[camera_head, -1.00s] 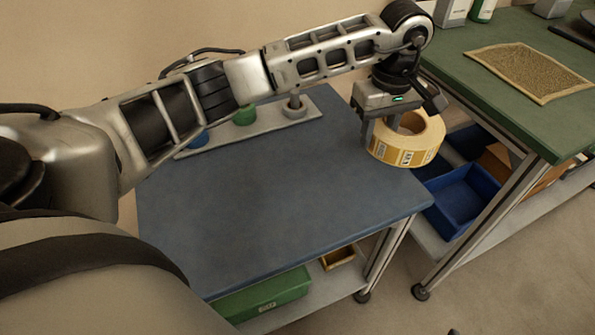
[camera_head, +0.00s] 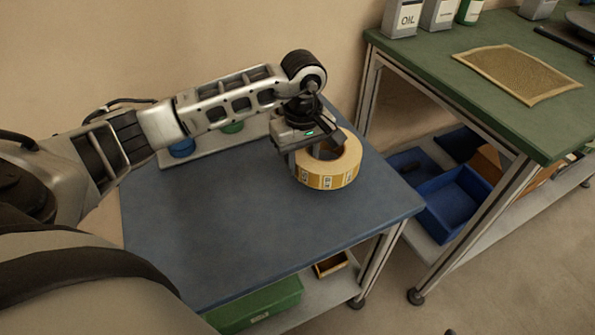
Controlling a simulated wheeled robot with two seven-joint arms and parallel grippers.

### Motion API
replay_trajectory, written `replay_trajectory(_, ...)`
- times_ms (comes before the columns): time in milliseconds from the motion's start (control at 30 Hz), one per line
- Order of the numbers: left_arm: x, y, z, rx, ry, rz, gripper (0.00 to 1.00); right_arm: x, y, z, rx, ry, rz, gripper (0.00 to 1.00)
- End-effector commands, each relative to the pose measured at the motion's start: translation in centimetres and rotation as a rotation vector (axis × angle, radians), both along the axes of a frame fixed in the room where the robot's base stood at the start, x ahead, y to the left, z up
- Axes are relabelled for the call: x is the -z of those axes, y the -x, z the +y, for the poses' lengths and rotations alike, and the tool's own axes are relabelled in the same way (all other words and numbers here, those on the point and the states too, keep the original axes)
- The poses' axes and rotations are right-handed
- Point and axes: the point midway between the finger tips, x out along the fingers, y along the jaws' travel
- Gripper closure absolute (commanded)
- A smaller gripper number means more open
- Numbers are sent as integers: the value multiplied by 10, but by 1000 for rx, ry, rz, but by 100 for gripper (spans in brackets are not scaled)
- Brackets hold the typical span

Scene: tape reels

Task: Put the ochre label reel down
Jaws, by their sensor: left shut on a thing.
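The ochre label reel (camera_head: 342,172) is a thick ring with a pale top face and printed labels around its ochre side. It is at the right part of the blue tabletop (camera_head: 250,225), with its flat face up. My left gripper (camera_head: 305,160) comes down from above and is shut on the reel's left wall. One finger shows outside the ring; the other is partly hidden near the hole. I cannot tell whether the reel touches the tabletop. My right gripper is not in view.
A green-topped bench (camera_head: 440,55) to the right holds a brown mat (camera_head: 517,73) and bottles. Blue bins (camera_head: 455,205) sit below it. The tabletop's front and middle are clear.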

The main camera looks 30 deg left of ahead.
Motion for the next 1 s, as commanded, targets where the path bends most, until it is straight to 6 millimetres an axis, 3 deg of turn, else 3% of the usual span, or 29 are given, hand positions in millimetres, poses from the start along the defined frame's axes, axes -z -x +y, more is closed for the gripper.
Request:
replay_trajectory(300, 36, 4, 7, 0, 2, -1, 100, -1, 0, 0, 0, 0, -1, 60)
replay_trajectory(700, 43, 3, 7, 1, 0, -4, 100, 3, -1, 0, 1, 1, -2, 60)
replay_trajectory(733, 44, 4, 7, 1, -1, -1, 64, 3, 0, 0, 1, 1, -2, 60)
replay_trajectory(800, 43, 4, 7, 1, -1, -1, 45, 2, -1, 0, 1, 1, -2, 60)
replay_trajectory(1000, 43, 4, 7, 1, -1, 0, 45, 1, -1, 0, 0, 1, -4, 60)
